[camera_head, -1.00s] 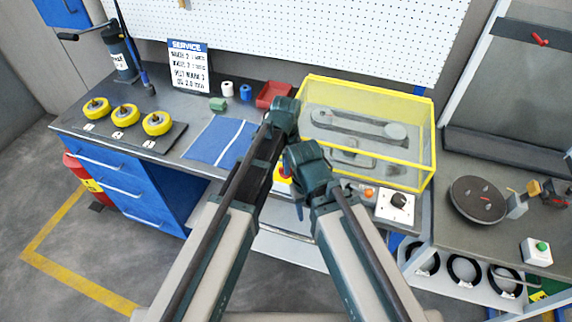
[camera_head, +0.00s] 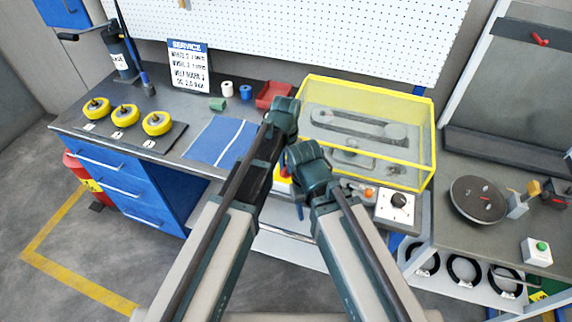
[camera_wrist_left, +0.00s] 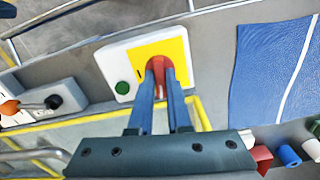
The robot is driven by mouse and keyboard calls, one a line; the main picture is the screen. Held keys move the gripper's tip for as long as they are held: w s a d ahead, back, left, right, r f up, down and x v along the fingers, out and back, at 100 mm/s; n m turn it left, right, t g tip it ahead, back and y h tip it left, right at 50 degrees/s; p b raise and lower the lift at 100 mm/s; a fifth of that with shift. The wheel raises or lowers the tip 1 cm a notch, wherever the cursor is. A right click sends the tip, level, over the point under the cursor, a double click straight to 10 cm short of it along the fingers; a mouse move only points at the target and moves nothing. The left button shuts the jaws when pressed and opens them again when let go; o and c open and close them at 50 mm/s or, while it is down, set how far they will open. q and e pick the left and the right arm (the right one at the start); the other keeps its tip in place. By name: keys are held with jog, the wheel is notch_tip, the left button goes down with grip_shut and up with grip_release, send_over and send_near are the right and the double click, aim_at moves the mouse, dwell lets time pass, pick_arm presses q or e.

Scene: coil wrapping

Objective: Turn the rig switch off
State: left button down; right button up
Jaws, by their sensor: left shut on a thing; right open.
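The rig switch shows in the left wrist view as a red knob (camera_wrist_left: 159,68) on a yellow plate (camera_wrist_left: 178,46) on a white box, with a green button (camera_wrist_left: 123,88) beside it. My left gripper (camera_wrist_left: 161,84) has its blue fingers closed around the red knob, one on each side. In the head view only a bit of the yellow plate (camera_head: 282,186) shows at the bench front, and my arms hide the rest. My right gripper (camera_head: 300,190) is open and empty near the switch; its fingers are mostly hidden by its own wrist.
A yellow-framed clear guard (camera_head: 433,150) covers a belt and pulleys right of my wrists. A white box with a black knob (camera_head: 399,200) and an orange button (camera_head: 369,193) sit in front of it. A blue mat (camera_head: 215,150) lies to the left.

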pick_arm(q)
jog(key=shift+n, duration=0.8)
jog(key=c, duration=0.9)
grip_release()
jog(key=shift+o, duration=0.2)
jog(key=shift+r, duration=0.1)
notch_tip(320, 180, up, 14)
jog(key=p, duration=1.3)
jog(key=shift+f+p, duration=0.2)
jog(key=shift+p, duration=0.2)
